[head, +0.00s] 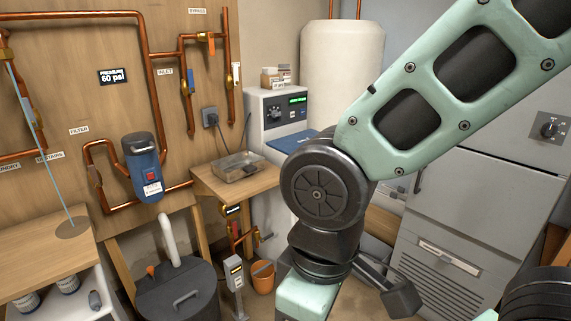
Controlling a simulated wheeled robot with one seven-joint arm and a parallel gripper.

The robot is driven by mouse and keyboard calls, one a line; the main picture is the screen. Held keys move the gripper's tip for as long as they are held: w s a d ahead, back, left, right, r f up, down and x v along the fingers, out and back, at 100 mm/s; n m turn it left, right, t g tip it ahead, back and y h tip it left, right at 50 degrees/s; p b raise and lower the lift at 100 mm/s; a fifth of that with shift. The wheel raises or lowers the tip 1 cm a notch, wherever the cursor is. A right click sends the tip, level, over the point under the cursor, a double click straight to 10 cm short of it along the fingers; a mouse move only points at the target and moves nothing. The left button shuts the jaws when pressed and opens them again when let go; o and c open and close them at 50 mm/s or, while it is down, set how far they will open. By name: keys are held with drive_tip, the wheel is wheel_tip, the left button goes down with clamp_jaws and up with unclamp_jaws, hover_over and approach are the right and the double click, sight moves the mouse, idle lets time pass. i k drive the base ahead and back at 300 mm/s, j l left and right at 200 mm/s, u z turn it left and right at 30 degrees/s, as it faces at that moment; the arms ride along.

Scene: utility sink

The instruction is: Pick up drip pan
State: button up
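The drip pan looks to be the shallow grey metal tray (226,173). It rests on a small wooden shelf (258,186) against the back wall, left of my arm in the head view. My arm crosses the right half of the picture and bends down at a dark round joint. A dark piece (400,301) shows beside the lower link and may be part of my gripper. The fingertips cannot be made out, and my arm hides most of that area. Nothing of mine touches the pan.
A blue filter (143,173) and copper pipes are on the wall left of the pan. Below are a dark lidded bin (178,294), a grey meter post (235,273) and an orange bucket (263,279).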

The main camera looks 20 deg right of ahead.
sight(234, 167)
drive_tip(key=i+j+u, duration=0.15)
drive_tip(key=i+j, duration=0.15)
drive_tip(key=i, duration=0.2)
drive_tip(key=i+j+u, duration=0.15)
drive_tip(key=i, duration=0.4)
drive_tip(key=i+j+u, duration=0.15)
drive_tip(key=i, duration=0.4)
